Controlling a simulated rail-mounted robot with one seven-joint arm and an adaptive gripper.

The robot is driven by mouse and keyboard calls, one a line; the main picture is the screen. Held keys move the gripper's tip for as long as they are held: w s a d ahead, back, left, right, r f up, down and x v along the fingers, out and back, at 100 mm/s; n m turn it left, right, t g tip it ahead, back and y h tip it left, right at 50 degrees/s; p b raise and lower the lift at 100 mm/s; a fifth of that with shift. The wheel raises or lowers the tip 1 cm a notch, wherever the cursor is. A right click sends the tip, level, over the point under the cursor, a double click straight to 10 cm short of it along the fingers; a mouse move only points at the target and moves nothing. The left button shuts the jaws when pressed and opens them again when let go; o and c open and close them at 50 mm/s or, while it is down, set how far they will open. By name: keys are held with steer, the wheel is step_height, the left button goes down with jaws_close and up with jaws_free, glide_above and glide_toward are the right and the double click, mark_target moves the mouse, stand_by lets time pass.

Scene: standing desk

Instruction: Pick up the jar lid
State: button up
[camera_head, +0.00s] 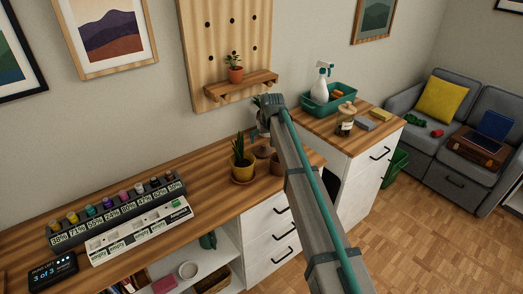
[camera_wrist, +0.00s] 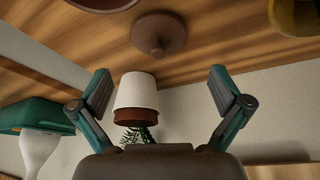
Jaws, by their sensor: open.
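A brown round lid with a central knob (camera_wrist: 158,35), which looks like the jar lid, lies on the wooden desk at the top of the wrist view.
A white plant pot (camera_wrist: 137,92) appears between my fingers, farther off. A wooden shelf (camera_head: 240,87) hangs behind.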

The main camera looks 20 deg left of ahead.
mark_target(264, 147)
steer(key=shift+w+p+x, duration=0.2)
steer(key=shift+p+x, duration=0.85)
steer(key=shift+x, duration=3.35)
steer(key=shift+r, duration=0.1)
steer(key=c, duration=1)
